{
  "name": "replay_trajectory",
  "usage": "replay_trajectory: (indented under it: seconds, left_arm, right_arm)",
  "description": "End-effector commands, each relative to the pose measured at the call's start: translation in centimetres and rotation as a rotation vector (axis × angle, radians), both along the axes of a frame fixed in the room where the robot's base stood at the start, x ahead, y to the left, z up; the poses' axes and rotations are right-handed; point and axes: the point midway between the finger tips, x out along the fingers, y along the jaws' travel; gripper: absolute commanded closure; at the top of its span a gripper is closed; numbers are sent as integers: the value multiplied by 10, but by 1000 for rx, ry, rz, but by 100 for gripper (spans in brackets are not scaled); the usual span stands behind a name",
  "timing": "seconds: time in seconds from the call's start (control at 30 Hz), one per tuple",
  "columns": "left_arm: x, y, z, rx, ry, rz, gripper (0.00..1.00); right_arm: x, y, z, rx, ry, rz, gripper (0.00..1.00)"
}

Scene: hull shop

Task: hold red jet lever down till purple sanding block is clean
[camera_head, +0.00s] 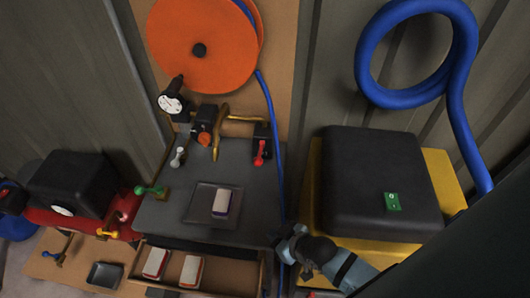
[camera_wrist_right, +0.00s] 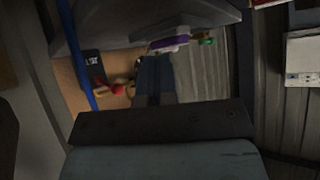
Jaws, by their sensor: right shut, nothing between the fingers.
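The purple sanding block (camera_head: 222,202), with a pale face on top, lies on a dark square tray (camera_head: 199,207) on the grey bench. In the right wrist view its purple side (camera_wrist_right: 170,43) shows. The red jet lever (camera_head: 260,152) stands on a black block at the bench's back right; a red knob, apparently this lever, also shows in the right wrist view (camera_wrist_right: 103,84). My right gripper (camera_head: 283,243) is shut and empty at the bench's front right corner, apart from lever and block. My left gripper is not in view.
White (camera_head: 180,156) and green (camera_head: 151,190) levers stand on the bench's left. A drawer below holds two red-and-white blocks (camera_head: 155,263). A blue hose (camera_head: 272,120) hangs past the bench's right side. A black-topped yellow machine (camera_head: 375,180) stands right.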

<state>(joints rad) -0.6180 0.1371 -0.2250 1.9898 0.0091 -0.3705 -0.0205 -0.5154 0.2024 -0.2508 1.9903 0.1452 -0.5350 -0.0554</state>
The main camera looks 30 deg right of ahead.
Motion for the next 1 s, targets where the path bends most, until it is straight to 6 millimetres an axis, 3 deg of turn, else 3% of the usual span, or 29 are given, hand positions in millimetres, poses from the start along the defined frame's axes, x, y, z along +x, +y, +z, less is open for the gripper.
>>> replay_trajectory:
  seconds: [0.1, 0.33, 0.47, 0.6, 0.8, 1.0]
  left_arm:
    - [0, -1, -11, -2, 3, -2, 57]
    - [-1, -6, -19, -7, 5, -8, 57]
    - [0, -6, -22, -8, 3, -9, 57]
    - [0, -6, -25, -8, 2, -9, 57]
    - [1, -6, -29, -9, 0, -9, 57]
    - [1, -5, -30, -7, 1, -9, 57]
  right_arm:
    - [42, -6, 6, -9, 94, 104, 100]
    - [104, -28, 28, -31, 269, 333, 100]
    - [142, -57, 51, -44, 346, 444, 100]
    - [178, -98, 91, -48, 426, 538, 100]
    - [208, -149, 153, -28, 497, 625, 100]
    - [216, -172, 186, -5, 523, 662, 100]
